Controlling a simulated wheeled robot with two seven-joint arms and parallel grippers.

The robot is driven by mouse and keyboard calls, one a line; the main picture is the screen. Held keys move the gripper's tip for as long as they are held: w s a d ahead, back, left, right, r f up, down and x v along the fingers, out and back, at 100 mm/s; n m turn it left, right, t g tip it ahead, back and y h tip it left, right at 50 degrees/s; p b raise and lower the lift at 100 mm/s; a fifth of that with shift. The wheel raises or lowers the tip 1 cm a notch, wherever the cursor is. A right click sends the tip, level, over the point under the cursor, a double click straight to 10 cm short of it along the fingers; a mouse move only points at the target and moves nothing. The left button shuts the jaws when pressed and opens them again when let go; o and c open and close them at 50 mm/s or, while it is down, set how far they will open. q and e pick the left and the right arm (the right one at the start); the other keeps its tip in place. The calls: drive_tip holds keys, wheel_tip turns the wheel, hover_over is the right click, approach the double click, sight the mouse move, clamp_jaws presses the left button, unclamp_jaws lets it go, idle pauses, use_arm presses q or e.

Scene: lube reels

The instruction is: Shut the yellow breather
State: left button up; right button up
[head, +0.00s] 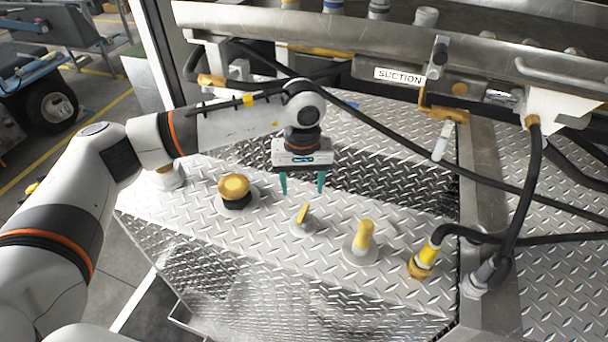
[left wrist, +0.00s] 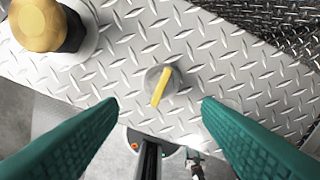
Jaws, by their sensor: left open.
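A small yellow lever (head: 303,212) stands on a round silver base on the diamond-plate top; I take it for the yellow breather, though no label shows. In the left wrist view the yellow lever (left wrist: 160,87) is a narrow bar, slightly tilted from the picture's vertical, in the middle between my fingertips. My left gripper (head: 303,188) points down with its two teal fingers apart and empty. It hangs above and behind the lever, apart from it. In the left wrist view the left gripper (left wrist: 158,104) has one finger on each side. My right gripper does not show.
A round yellow-orange cap (head: 233,187) is left of the lever. A yellow knob (head: 364,235) and a yellow hose fitting (head: 426,256) are to its right. Black hoses (head: 400,145) cross behind. A metal rail with a SUCTION label (head: 399,75) runs at the back.

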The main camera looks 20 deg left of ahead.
sight(303, 212)
use_arm(q)
wheel_tip(303, 212, down, 10)
drive_tip(key=shift+f+p, duration=0.1)
drive_tip(key=shift+p, duration=0.85)
